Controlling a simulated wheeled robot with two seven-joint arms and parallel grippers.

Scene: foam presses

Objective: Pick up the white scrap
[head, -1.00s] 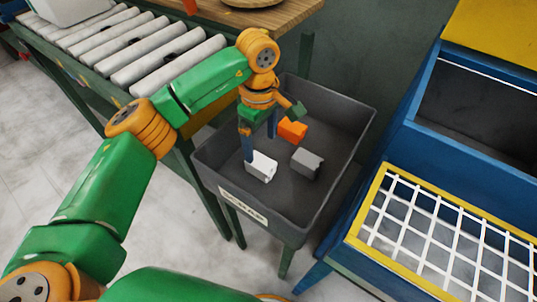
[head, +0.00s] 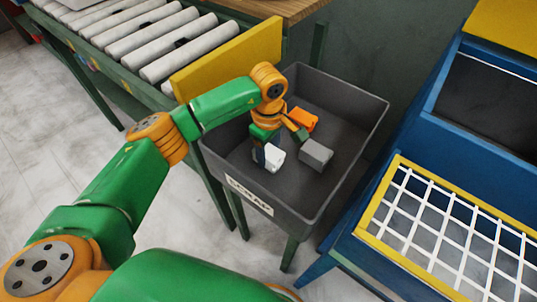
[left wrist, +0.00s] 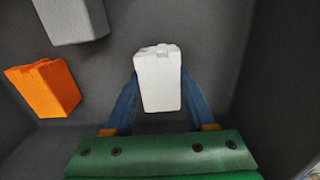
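The white scrap (head: 274,158) is a small pale block on the floor of the dark grey scrap bin (head: 217,160). My left gripper (head: 266,152) reaches down into the bin at the scrap. In the left wrist view the white scrap (left wrist: 158,80) lies between the two blue fingers of the left gripper (left wrist: 160,85), one on each side and very close. Whether the fingers press on it cannot be made out. In the head view the arm hides part of the fingers. My right gripper is not in view.
An orange block (head: 303,120) and a grey block (head: 316,154) lie near the white one. The bin walls stand around the gripper. A roller conveyor (head: 150,40) with a yellow panel (head: 235,55) is behind left. A blue press with a white grid (head: 450,225) stands right.

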